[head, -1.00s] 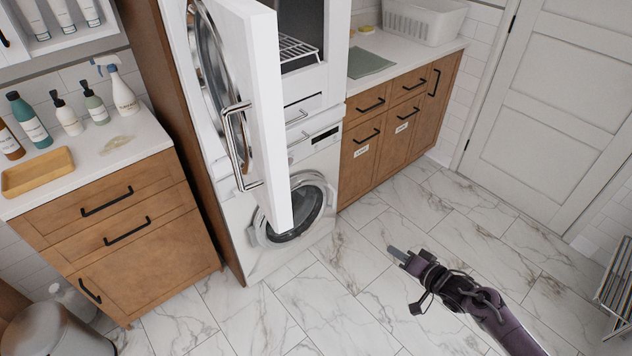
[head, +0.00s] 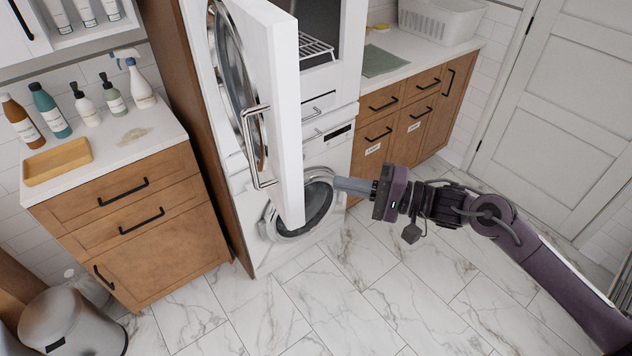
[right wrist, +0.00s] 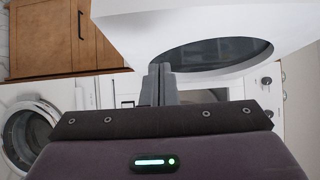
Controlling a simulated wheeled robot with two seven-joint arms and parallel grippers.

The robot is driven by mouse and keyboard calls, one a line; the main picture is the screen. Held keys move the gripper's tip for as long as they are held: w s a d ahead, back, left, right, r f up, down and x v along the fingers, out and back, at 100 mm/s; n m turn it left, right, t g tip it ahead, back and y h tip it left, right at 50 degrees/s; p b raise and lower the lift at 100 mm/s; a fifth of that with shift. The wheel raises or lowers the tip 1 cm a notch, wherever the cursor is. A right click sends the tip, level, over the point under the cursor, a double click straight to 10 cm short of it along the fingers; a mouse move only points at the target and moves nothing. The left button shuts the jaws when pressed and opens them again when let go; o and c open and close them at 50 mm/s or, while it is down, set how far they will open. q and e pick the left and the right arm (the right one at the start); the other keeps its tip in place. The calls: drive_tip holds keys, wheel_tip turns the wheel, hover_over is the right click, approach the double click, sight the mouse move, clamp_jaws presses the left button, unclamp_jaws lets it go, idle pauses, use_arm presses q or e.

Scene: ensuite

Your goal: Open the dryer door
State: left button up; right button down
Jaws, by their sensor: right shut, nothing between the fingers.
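The dryer door (head: 286,110) is a white slab with a round glass window and a chrome bar handle (head: 249,148). It stands swung well open, out from the upper machine. The dryer's opening (head: 318,20) shows behind it, dark with a wire rack inside. My right gripper (head: 340,184) is shut and empty, to the right of the door's lower edge and in front of the washer below. In the right wrist view the closed fingers (right wrist: 160,84) point toward the door's white panel and round window (right wrist: 205,55). I cannot tell whether they touch it. My left gripper is out of view.
A washer (head: 300,215) with a round door stands beneath. Wooden cabinets (head: 130,200) with bottles and a tray stand left, more cabinets (head: 400,120) right. A grey bin (head: 70,325) is at lower left. The marble floor (head: 290,315) in front is clear.

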drive_tip(key=s+a+p, duration=0.1)
drive_tip(key=a+p, duration=0.1)
drive_tip(key=a, duration=0.4)
drive_tip(key=shift+f, duration=0.1)
drive_tip(key=shift+w+a, duration=0.1)
